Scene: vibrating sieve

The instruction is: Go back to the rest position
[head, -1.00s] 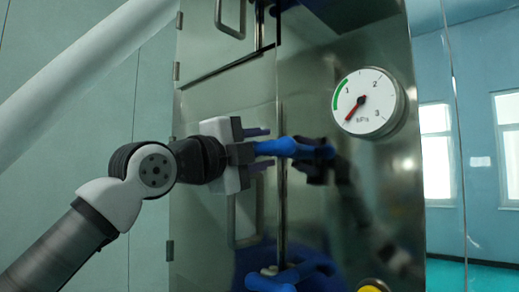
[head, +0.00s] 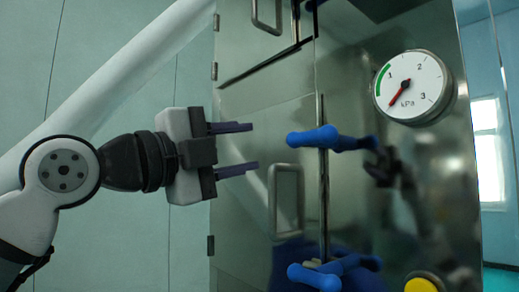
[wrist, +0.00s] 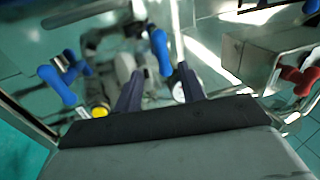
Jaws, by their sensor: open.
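My gripper (head: 255,147) is open and empty in the head view, its two dark fingers pointing right towards the steel cabinet (head: 265,100). The upper blue handle (head: 312,138) lies roughly level across the door seam, to the right of the fingertips and apart from them. A lower blue handle (head: 318,278) sits further down the same seam. In the wrist view my gripper's fingers (wrist: 158,75) are spread, with one blue handle (wrist: 160,50) beyond and between them and another blue handle (wrist: 57,85) to the left.
A round pressure gauge (head: 410,85) and a yellow button (head: 420,285) are on the cabinet front at right. A metal door pull (head: 287,198) is below the gripper's level. The wrist view shows a red handle (wrist: 303,78) at right. The pale wall (head: 110,90) stands behind my arm.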

